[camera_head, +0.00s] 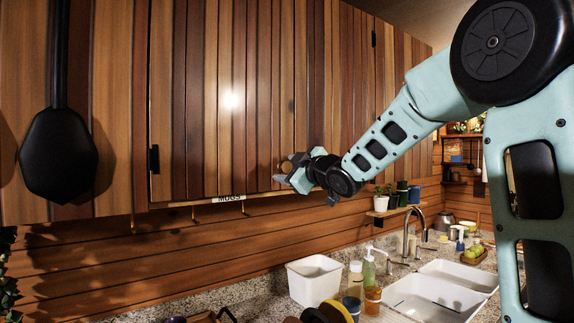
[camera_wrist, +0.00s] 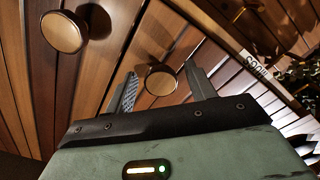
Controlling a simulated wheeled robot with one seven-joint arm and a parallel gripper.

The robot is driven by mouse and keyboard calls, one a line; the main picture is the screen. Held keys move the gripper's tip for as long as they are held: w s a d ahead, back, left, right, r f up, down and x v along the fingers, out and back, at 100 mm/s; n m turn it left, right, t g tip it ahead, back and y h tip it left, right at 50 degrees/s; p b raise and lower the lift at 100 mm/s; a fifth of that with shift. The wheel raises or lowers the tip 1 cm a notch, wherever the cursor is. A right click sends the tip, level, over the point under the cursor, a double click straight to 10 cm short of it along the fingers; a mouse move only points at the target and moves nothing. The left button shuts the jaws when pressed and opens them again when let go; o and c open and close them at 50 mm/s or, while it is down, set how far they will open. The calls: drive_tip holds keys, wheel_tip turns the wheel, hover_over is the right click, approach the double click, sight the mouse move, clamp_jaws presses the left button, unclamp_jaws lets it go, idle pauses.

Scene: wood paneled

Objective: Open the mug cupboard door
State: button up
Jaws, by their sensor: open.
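The mug cupboard door (camera_head: 215,110) is a dark and light wood-plank panel in the head view, with a white label reading MUGS (camera_head: 229,198) below it. It looks shut. My gripper (camera_head: 288,174) is open at the lower right of this door, close to the wood. In the wrist view, my gripper (camera_wrist: 163,88) has its two fingers apart, with a round brass knob (camera_wrist: 160,80) showing between them. Whether the fingers touch this knob cannot be told. A second round knob (camera_wrist: 64,31) is at the upper left. Knob details are hidden by the gripper in the head view.
A black hinge (camera_head: 154,159) is on the door's left edge. A black utensil (camera_head: 58,155) hangs at the left. Brass hooks (camera_head: 194,213) hang beneath the cupboard. Below are a white bin (camera_head: 315,280), bottles, a faucet (camera_head: 407,240) and a sink (camera_head: 440,300).

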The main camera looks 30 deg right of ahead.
drive_tip(key=shift+w, duration=0.45)
clamp_jaws()
drive_tip(key=shift+f, duration=0.1)
drive_tip(key=shift+f+b, duration=0.1)
drive_tip(key=shift+b, duration=0.7)
